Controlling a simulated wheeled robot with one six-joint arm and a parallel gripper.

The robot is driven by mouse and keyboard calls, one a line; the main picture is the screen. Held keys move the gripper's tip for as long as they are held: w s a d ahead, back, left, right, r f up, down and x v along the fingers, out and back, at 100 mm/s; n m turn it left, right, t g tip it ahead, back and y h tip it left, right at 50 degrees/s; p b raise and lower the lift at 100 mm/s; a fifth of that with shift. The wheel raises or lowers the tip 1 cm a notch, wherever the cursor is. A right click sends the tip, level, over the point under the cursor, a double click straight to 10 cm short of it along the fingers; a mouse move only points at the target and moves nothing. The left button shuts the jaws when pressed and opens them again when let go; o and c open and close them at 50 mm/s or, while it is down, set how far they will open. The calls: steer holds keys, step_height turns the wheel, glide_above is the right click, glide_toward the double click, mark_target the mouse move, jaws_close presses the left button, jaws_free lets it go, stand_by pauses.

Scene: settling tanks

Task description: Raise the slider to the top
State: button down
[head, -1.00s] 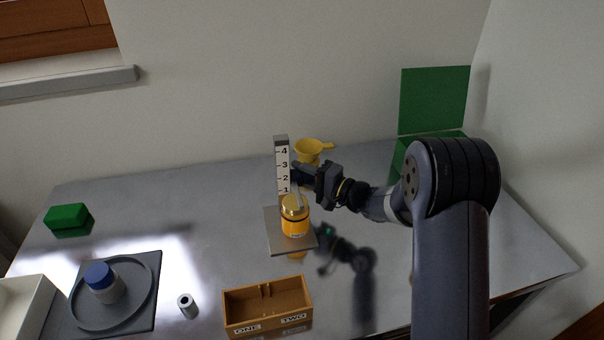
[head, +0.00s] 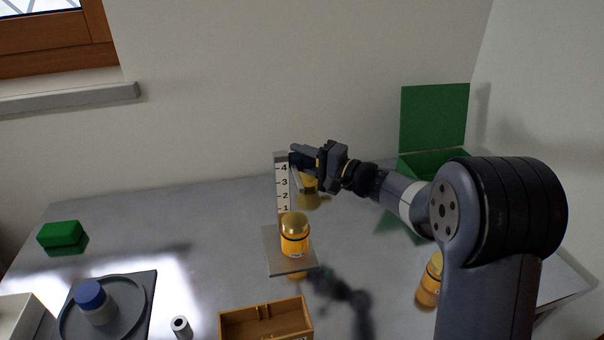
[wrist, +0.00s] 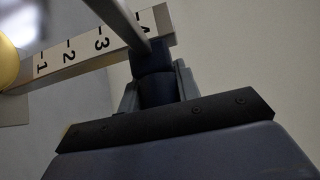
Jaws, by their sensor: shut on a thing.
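The upright scale post (head: 281,196) stands on a grey base plate (head: 272,250), with marks 1 to 4 on its white face. The scale also shows in the wrist view (wrist: 84,50). My gripper (head: 297,160) is at the top of the post, level with or just above the 4 mark. In the wrist view my gripper (wrist: 154,78) is shut on a dark piece at the 4 end, which appears to be the slider. A thin grey bar (wrist: 122,22) crosses in front of the scale there. The fingers hide most of the slider.
A gold-lidded orange jar (head: 295,237) stands at the plate. Another orange jar (head: 428,283) is by my arm. A brown box (head: 265,320) is in front; an open green box (head: 435,125) is at back right.

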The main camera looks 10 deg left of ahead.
steer(key=shift+r, duration=0.35)
steer(key=c, duration=1.1)
jaws_free()
steer(key=shift+o, duration=0.2)
steer(key=shift+f, duration=0.1)
steer(key=shift+d, duration=0.15)
steer(key=b+v, duration=0.2)
steer(key=v, duration=0.8)
steer(key=shift+s+d, duration=0.2)
steer(key=shift+d, duration=0.05)
steer(key=shift+a, duration=0.1)
steer(key=p+x, duration=0.2)
steer(key=x, duration=0.8)
steer(key=shift+w+a, duration=0.15)
steer(key=shift+a, duration=0.2)
steer(key=shift+f, duration=0.55)
